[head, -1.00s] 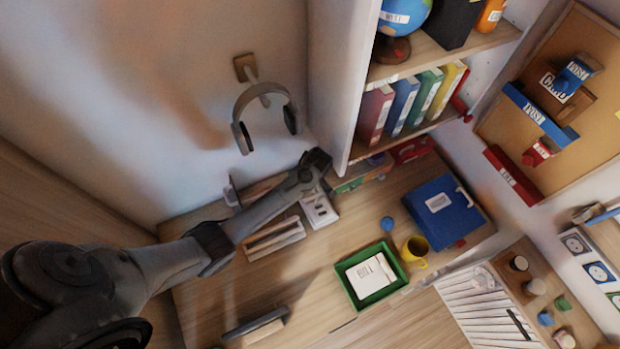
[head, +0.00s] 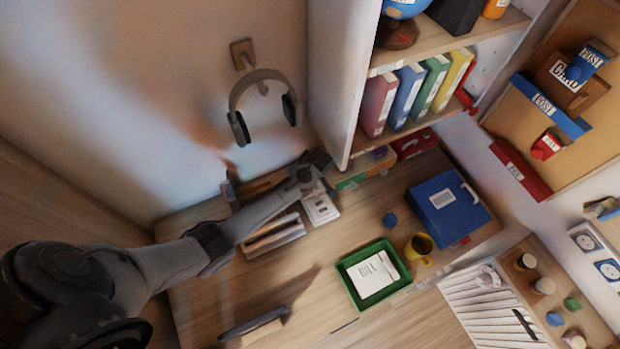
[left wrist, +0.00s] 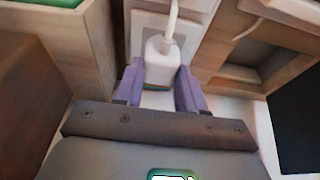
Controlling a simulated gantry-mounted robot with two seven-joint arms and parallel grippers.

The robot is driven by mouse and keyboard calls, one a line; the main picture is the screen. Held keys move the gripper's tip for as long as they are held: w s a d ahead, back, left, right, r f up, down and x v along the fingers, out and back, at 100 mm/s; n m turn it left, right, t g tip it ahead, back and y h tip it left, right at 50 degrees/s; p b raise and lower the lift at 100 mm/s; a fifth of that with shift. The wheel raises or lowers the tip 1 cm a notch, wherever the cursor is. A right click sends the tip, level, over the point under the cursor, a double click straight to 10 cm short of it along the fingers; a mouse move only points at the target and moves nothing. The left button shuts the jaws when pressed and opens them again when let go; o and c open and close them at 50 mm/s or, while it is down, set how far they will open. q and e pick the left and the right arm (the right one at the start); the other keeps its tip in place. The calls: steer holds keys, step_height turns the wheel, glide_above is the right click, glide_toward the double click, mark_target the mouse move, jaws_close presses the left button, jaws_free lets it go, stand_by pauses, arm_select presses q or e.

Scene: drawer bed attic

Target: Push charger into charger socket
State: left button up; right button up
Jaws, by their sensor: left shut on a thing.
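The charger (left wrist: 159,62) is a white block with a white cord rising from its top in the left wrist view. My left gripper (left wrist: 159,76) is shut on it, one purple finger on each side. Behind it is a pale panel (left wrist: 200,12), which may be the socket; whether the charger touches it or sits in it, I cannot tell. In the head view my left gripper (head: 316,165) is at the back of the desk, by a white socket strip (head: 321,207). The charger is too small or hidden there to make out. My right gripper is not in view.
A wooden organizer (head: 272,236) stands close to my left arm. Headphones (head: 262,98) hang on the wall above. A shelf unit (head: 344,85) rises just right of the gripper. A green tray (head: 372,274) and a yellow mug (head: 418,246) stand on the desk.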

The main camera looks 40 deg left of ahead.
arm_select(q)
steer(key=shift+p, duration=0.3)
stand_by(1.0)
steer(key=shift+p, duration=0.35)
stand_by(0.6)
steer(key=shift+p, duration=0.35)
steer(key=shift+f+b, duration=0.45)
steer(key=shift+f, duration=0.2)
stand_by(0.6)
steer(key=o, duration=1.1)
steer(key=shift+c, duration=0.2)
steer(key=shift+r, duration=0.1)
